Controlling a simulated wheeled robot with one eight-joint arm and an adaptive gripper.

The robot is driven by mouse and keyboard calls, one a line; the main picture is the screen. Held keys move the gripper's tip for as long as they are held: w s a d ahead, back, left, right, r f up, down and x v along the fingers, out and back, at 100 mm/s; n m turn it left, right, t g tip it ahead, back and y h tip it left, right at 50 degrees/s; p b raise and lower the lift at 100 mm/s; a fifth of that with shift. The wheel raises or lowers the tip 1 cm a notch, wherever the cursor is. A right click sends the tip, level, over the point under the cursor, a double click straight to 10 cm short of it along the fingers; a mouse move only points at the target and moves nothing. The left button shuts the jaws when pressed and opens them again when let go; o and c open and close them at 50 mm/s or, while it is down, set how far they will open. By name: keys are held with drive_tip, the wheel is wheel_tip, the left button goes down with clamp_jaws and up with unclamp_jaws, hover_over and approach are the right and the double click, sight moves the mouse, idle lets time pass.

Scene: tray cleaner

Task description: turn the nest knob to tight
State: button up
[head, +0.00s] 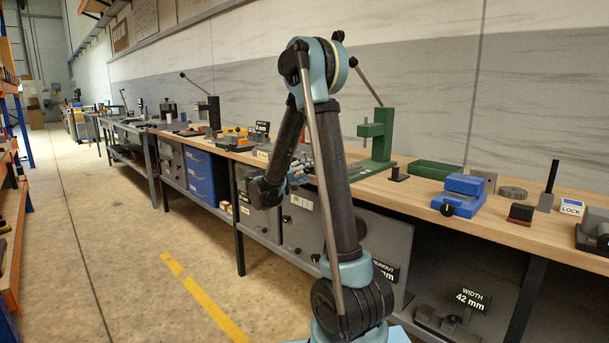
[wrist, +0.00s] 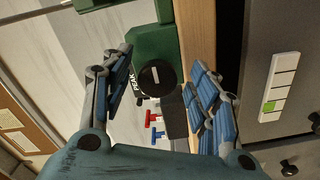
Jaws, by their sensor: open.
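A round black knob (wrist: 157,77) with a short white line is on the green base (wrist: 150,45) in the wrist view. The white line runs nearly up and down in the picture. I cannot tell for certain that this is the nest knob, and no "tight" mark is readable. My gripper (wrist: 158,84) is open, with one blue-padded finger on each side of the knob in the picture. I see no contact, and the gap in depth is unclear. In the head view my gripper (head: 297,179) is mostly hidden behind my arm, beside the bench.
Red (wrist: 154,118) and blue (wrist: 157,134) T-shaped pieces lie near the knob. A grey panel with a white strip (wrist: 278,85), one cell green, is at right. In the head view, a green press (head: 380,140), a green tray (head: 434,170) and a blue vise (head: 461,194) stand on the bench.

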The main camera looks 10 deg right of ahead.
drive_tip(key=v, duration=1.2)
drive_tip(key=s+d+f+g+y, duration=0.3)
drive_tip(key=s+d, duration=0.5)
drive_tip(key=s+d+f+g+y, duration=0.3)
drive_tip(key=s+d, duration=0.4)
drive_tip(key=s, duration=0.1)
drive_tip(key=s+a+f+y, duration=0.1)
drive_tip(key=s+f+y, duration=0.2)
drive_tip(key=s, duration=0.4)
drive_tip(key=s+a+f+m+g+y, duration=0.1)
drive_tip(key=s+a+f+y, duration=0.1)
drive_tip(key=s+f, duration=0.2)
drive_tip(key=s+a+f+m+g+y, duration=0.1)
drive_tip(key=s+a+f+y, duration=0.1)
drive_tip(key=s, duration=0.7)
drive_tip(key=shift+s+f+y, duration=0.3)
drive_tip(key=shift+f+y, duration=0.4)
drive_tip(key=shift+y, duration=0.1)
drive_tip(key=shift+a, duration=0.15)
